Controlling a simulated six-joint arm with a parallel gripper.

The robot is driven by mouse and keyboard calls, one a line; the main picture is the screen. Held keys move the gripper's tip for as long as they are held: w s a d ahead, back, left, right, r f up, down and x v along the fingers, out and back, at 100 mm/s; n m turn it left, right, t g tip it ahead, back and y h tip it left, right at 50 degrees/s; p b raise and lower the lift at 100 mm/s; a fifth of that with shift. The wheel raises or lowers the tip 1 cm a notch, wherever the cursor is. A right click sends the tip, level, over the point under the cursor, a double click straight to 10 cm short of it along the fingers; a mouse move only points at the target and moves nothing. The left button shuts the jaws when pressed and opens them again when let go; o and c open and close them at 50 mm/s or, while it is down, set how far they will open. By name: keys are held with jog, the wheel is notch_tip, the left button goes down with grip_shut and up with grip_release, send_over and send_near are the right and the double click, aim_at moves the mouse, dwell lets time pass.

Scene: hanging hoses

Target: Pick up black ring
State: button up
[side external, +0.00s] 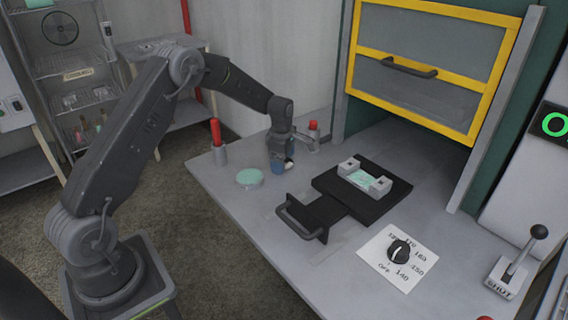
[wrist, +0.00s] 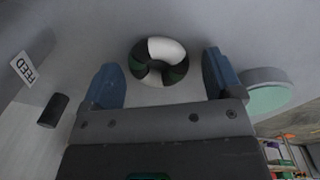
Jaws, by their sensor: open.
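A ring (wrist: 166,49) with black, white and dark green segments lies on the grey bench top in the wrist view, just beyond and between my fingertips. My gripper (wrist: 163,78) has two blue fingers standing wide apart, with nothing held between them. In the side view my gripper (side external: 281,163) points down close above the bench. A small white patch beside the fingers there may be part of the ring; the rest is hidden.
A round pale green pad (side external: 250,177) lies left of my gripper; it also shows in the wrist view (wrist: 267,97). Red-handled pieces (side external: 216,132) (side external: 313,128) stand on either side. A black plate (side external: 325,183) with a handle and a dial card (side external: 399,257) lie to the right.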

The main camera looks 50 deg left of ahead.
jog(key=shift+c, duration=0.2)
jog(key=c, duration=0.9)
jog(key=shift+r, duration=0.1)
